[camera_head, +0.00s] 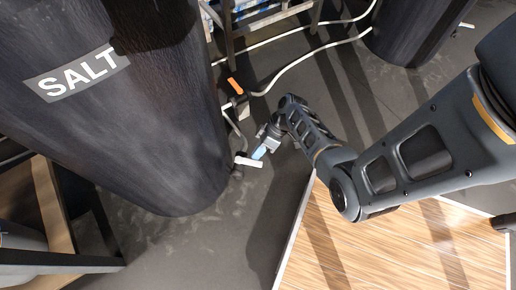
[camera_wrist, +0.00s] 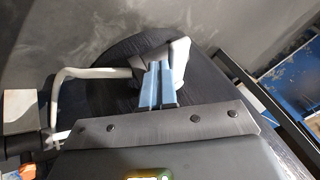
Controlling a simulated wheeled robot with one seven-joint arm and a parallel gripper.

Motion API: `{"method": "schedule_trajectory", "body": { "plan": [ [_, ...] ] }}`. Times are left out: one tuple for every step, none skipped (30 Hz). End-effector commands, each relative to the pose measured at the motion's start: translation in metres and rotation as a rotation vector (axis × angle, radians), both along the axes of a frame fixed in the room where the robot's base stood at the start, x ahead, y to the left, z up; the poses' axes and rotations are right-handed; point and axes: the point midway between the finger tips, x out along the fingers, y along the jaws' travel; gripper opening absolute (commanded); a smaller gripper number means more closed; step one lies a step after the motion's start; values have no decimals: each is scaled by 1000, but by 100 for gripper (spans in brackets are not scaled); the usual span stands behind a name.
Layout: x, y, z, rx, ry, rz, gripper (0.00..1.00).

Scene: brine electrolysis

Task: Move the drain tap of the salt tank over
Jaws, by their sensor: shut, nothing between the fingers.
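The salt tank (camera_head: 150,130) is a large dark cylinder with a SALT label at the left of the head view. Its drain tap (camera_head: 247,162) shows as a small white lever low on the tank's right side. My gripper (camera_head: 259,152) is low beside the lever, with its blue fingers shut and nothing between them. In the wrist view the blue fingers (camera_wrist: 158,88) lie together in front of a white piece (camera_wrist: 181,58), apparently the tap lever. The fingers overlap it; I cannot tell whether they touch it.
An orange-handled valve (camera_head: 234,87) with a pale hose (camera_head: 300,60) stands behind the tap. A bent white pipe (camera_wrist: 75,74) is left of the fingers in the wrist view. A wooden platform (camera_head: 390,245) lies front right. Another dark tank (camera_head: 410,30) stands at the back right.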

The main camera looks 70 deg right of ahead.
Motion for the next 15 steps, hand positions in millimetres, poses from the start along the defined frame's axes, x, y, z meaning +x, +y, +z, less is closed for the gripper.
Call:
{"method": "schedule_trajectory", "body": {
  "plan": [
    [-1,3,0,4,1,-6,0],
    [-1,3,0,4,1,-11,0],
    [-2,4,1,4,1,-21,0],
    [-2,4,1,5,1,-29,0],
    [-2,5,1,5,1,-39,0],
    [-3,7,1,5,2,-52,0],
    [-4,7,1,6,2,-64,0],
    [-4,8,1,5,2,-78,0],
    [-5,10,1,6,2,-99,0],
    [-6,12,2,7,4,-116,0],
    [-7,13,2,6,3,-136,0],
    [-8,15,2,6,3,-164,0],
    [-9,16,2,7,3,-188,0],
    [-10,19,2,7,3,-213,0],
    [-11,21,2,7,4,-249,0]
  ]
}}
